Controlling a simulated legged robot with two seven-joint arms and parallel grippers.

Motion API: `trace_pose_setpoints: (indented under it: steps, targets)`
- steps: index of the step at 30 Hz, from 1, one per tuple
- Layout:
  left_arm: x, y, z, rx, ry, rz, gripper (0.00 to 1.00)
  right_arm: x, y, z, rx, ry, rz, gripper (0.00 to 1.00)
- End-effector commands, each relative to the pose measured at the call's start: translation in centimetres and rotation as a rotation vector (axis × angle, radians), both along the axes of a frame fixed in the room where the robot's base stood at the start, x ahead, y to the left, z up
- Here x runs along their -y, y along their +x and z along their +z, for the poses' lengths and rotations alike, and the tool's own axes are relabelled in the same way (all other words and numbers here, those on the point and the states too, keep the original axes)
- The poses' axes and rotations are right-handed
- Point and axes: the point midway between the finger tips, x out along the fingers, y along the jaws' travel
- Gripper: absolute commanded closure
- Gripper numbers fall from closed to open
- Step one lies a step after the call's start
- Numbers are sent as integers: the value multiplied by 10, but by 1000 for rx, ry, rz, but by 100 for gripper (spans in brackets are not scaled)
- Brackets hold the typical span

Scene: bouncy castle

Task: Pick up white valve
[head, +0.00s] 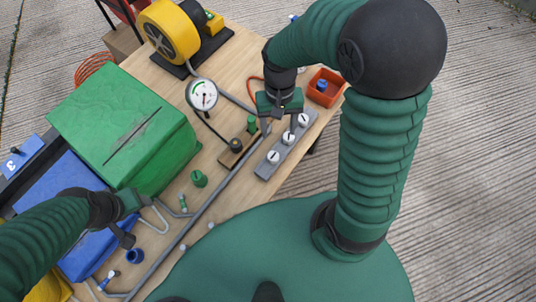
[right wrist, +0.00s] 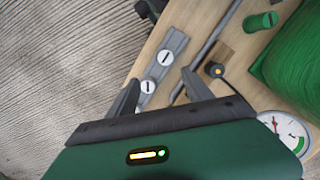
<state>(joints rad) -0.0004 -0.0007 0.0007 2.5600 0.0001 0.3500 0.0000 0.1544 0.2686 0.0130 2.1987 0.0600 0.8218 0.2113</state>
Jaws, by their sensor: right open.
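Three round white valves, each with a dark slot mark, sit in a row on a grey bar on the wooden table: a near one (head: 273,157), a middle one (head: 288,137) and a far one (head: 304,120). My right gripper (head: 281,127) is open and empty, pointing down above the far part of the bar. My left gripper (head: 132,219) looks open and empty beside the green box.
A green box (head: 125,130), a blue box (head: 75,195) and a yellow blower (head: 168,30) stand on the left. A pressure gauge (head: 203,95), a grey pipe (head: 215,195) and green fittings lie left of the bar. An orange bin (head: 326,86) is at the back right.

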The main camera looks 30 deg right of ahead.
Motion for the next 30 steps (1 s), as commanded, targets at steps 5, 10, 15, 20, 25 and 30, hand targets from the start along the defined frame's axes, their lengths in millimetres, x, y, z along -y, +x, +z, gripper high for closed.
trace_pose_setpoints:
  steps: [5,10,15,20,25,30]
  targets:
    - [0,0,-18,-1,0,0,42,-13,-5,-50,-5,-9,5,41]
    - [0,0,-24,-1,0,1,42,-18,-8,-74,-1,-14,6,41]
    - [-1,0,-36,-1,0,1,42,-15,-11,-99,-4,-9,4,41]
    - [0,0,-45,-1,0,1,42,-15,-13,-126,-4,-6,4,41]
    - [0,0,-44,-1,0,0,42,-17,-14,-128,1,-11,5,41]
    - [0,0,-44,0,0,1,42,-19,-14,-127,1,-14,6,50]
